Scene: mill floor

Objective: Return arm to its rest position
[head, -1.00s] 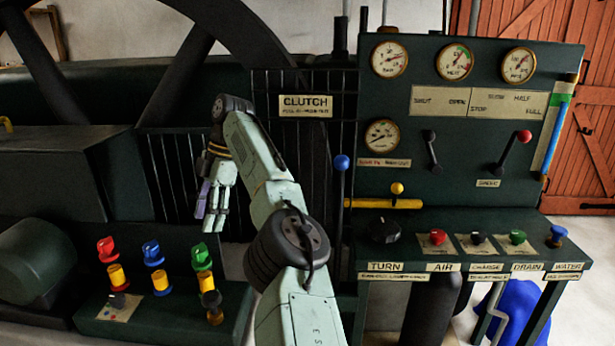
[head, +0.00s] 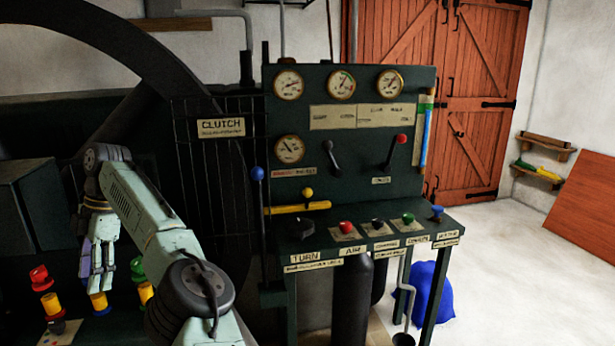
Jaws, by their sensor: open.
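My gripper (head: 97,290) hangs pointing down at the lower left of the head view, at the end of my pale green arm. Its fingers are apart, and I see nothing held between them. It appears in front of the low console with coloured knobs; the blue knob there is hidden behind it. A red knob (head: 40,280) shows to its left and a green knob (head: 137,270) to its right. I cannot tell how far the fingers are from the knobs.
The control panel (head: 350,185) with gauges and levers stands right of my arm. The blue-knobbed clutch lever (head: 257,175) rises at its left edge. The floor at the right is clear up to red wooden doors (head: 480,110).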

